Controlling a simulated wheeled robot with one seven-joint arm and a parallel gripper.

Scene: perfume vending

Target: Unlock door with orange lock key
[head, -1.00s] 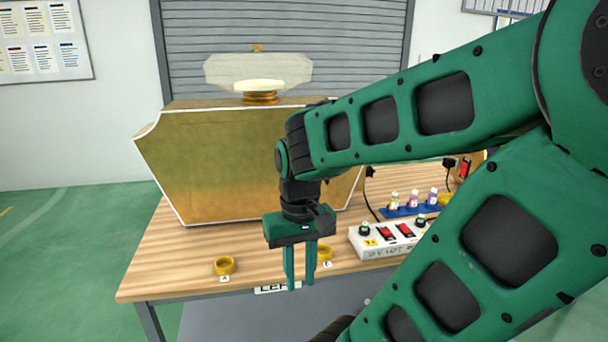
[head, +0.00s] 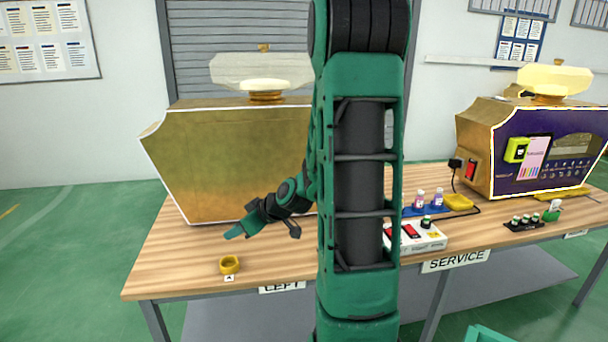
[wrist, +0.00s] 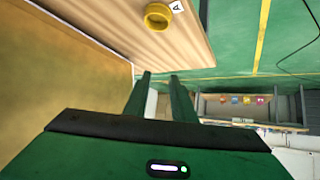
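I cannot make out an orange lock key or a lock for it in either view. A large gold perfume-bottle-shaped machine (head: 230,160) stands on the left of the table. A second one with a purple front (head: 510,165) stands at the right; a yellow-green box (head: 516,150) is on its front. My gripper (head: 232,234) is low over the table before the gold machine, its fingers pointing left. In the wrist view its fingers (wrist: 160,78) are apart with nothing between them. My arm hides the table's middle.
A yellow ring (head: 229,264) marked A lies near the table's front left edge; it also shows in the wrist view (wrist: 158,17). A white switch box (head: 420,237), small bottles (head: 437,198) and a black rack (head: 524,222) stand farther right.

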